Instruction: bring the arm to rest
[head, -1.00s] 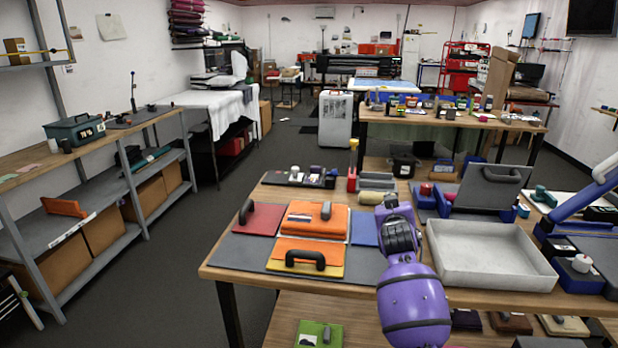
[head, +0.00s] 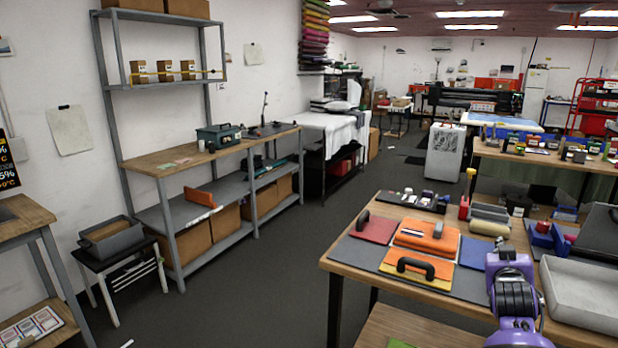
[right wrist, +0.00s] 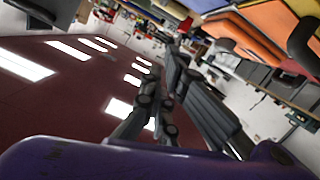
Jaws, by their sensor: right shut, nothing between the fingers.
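My right arm, purple with a dark gripper (head: 508,256), rises from the bottom right of the head view. Its gripper stands in front of the blue sheet (head: 472,253) and beside the grey tray (head: 590,295). In the right wrist view the dark fingers (right wrist: 172,60) are shut with nothing between them. The view is tilted, and ceiling lights fill its left side. My left gripper is not in view.
A grey shelf unit (head: 235,185) stands left. Open floor (head: 275,270) lies between.

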